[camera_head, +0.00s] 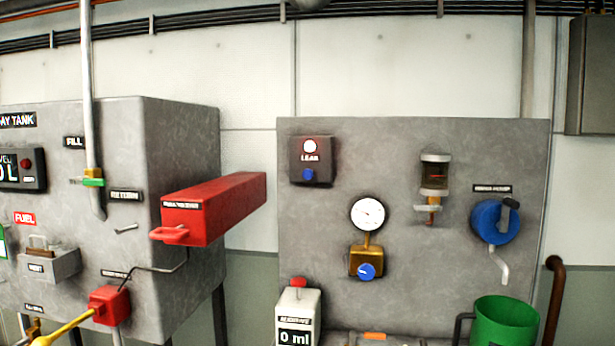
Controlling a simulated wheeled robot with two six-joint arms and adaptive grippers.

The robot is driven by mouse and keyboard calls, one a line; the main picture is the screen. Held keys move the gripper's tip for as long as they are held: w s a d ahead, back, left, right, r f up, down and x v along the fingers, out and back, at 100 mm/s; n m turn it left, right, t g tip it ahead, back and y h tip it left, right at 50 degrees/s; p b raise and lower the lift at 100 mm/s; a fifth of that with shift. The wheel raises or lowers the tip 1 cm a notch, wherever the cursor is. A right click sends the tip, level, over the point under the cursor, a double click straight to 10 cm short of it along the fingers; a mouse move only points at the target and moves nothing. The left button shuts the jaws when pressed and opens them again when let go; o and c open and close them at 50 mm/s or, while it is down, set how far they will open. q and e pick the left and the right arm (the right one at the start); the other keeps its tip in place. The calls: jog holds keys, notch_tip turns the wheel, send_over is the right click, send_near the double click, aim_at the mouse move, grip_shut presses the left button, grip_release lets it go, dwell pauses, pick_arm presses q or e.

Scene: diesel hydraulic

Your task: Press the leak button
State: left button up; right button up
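The leak box (324,161) is a small dark box on the left part of the grey panel (400,290), labelled LEAK. A round lamp (310,146) at its top glows whitish with a red rim. The blue leak button (308,174) is at its bottom, below the label. Nothing covers the box. Neither of my grippers shows in the head view.
A grey day tank (180,150) stands at the left, with a red box (215,208) jutting toward the panel. The panel also bears a gauge (368,214), a sight glass (435,175) and a blue pump (494,222). A green bucket (505,322) stands lower right.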

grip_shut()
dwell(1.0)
